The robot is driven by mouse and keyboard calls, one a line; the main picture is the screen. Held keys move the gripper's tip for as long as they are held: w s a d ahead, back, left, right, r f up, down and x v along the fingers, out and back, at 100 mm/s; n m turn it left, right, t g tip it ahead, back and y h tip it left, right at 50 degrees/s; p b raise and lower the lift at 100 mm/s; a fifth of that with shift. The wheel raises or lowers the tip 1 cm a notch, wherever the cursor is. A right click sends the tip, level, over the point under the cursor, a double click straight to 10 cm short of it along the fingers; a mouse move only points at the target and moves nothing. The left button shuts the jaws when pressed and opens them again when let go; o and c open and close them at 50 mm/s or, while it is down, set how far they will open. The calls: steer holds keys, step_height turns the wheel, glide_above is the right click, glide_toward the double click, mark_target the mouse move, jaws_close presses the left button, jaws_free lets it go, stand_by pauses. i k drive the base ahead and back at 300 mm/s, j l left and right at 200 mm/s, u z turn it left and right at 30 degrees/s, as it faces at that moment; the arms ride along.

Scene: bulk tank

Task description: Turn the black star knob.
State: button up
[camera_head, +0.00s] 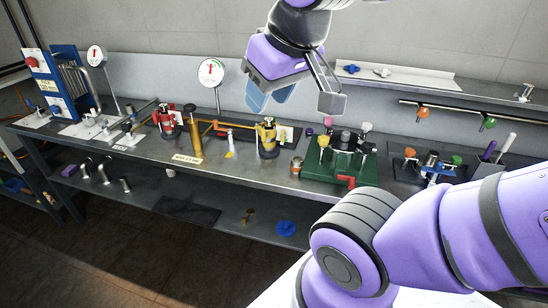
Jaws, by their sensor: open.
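A green block (340,174) stands on the bench right of centre, with several small knobs and fittings on top. Dark knobs show there, one near the middle (345,139) and one at its right side (368,148). They are too small to tell which, if either, is the black star knob. My gripper (297,102) hangs above and left of the green block, pointing down. Its jaws are apart with nothing between them. It is clear of the knobs and touches nothing that I can see.
A round gauge (211,72) stands behind and left of my gripper. Red (167,122) and yellow (268,138) valves stand left of the green block. A rail with hanging orange (423,112) and green knobs is at right. My forearm fills the lower right.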

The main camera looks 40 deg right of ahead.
mark_target(126, 127)
steer(key=i+j+z, duration=0.25)
steer(key=i+j, duration=0.7)
steer(key=i+j+z, duration=0.25)
steer(key=i+j, duration=0.85)
steer(key=j, duration=0.1)
